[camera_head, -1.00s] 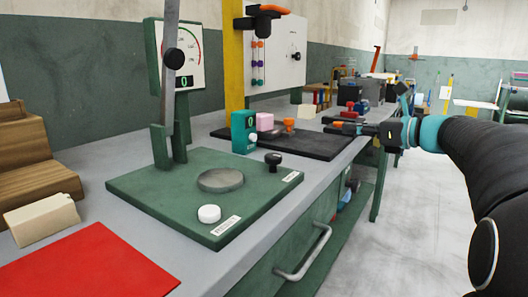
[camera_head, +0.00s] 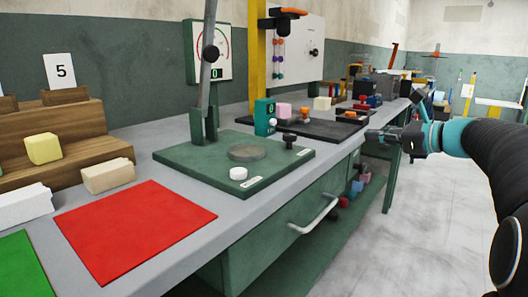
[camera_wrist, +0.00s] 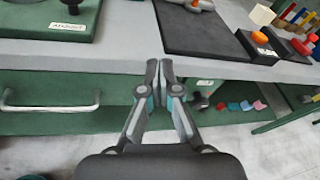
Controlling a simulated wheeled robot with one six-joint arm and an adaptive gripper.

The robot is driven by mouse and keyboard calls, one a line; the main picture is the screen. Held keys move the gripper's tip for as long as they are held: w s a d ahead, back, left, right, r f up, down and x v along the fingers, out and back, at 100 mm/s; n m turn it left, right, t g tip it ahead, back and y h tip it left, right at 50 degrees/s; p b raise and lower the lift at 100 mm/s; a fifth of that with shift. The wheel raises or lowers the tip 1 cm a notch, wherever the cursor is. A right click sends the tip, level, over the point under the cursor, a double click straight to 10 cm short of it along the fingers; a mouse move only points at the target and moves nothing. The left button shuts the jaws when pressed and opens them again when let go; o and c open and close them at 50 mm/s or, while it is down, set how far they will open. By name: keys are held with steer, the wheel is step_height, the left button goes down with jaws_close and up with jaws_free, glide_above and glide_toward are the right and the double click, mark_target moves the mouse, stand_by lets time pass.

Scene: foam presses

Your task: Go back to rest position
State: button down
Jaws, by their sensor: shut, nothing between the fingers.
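My gripper (camera_head: 368,135) is at the right of the head view, beside the front edge of the grey bench. It is shut and empty. In the wrist view my gripper (camera_wrist: 159,68) points at the bench edge with its fingertips together. It touches nothing that I can see. My arm reaches in from the right side of the head view, over the pale floor.
A green press base (camera_head: 190,173) and a black mat (camera_head: 335,135) lie on the grey bench (camera_head: 205,217). A drawer handle (camera_head: 315,216) juts from its front. A red sheet (camera_head: 135,222) and wooden steps (camera_head: 80,130) are at left. Floor (camera_head: 400,230) right of the bench is clear.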

steer(key=s+a+f+n+g+h, duration=0.1)
steer(key=s+f+n+g+h, duration=0.3)
steer(key=f, duration=0.5)
steer(key=s+a+f+n+g+h, duration=0.1)
steer(key=s+f+n, duration=0.5)
steer(key=s+f, duration=0.15)
steer(key=s+a+f+n+h, duration=0.2)
steer(key=s+a+f+n, duration=0.1)
steer(key=s+n, duration=0.4)
steer(key=s+a+f+n+g+h, duration=0.1)
steer(key=s+a+f+n+h, duration=0.2)
steer(key=s, duration=1)
steer(key=a+f+n, duration=0.1)
steer(key=a+n, duration=0.2)
steer(key=n, duration=0.1)
steer(key=shift+s+f+n, duration=0.15)
steer(key=shift+s+n, duration=0.15)
steer(key=shift+s, duration=0.05)
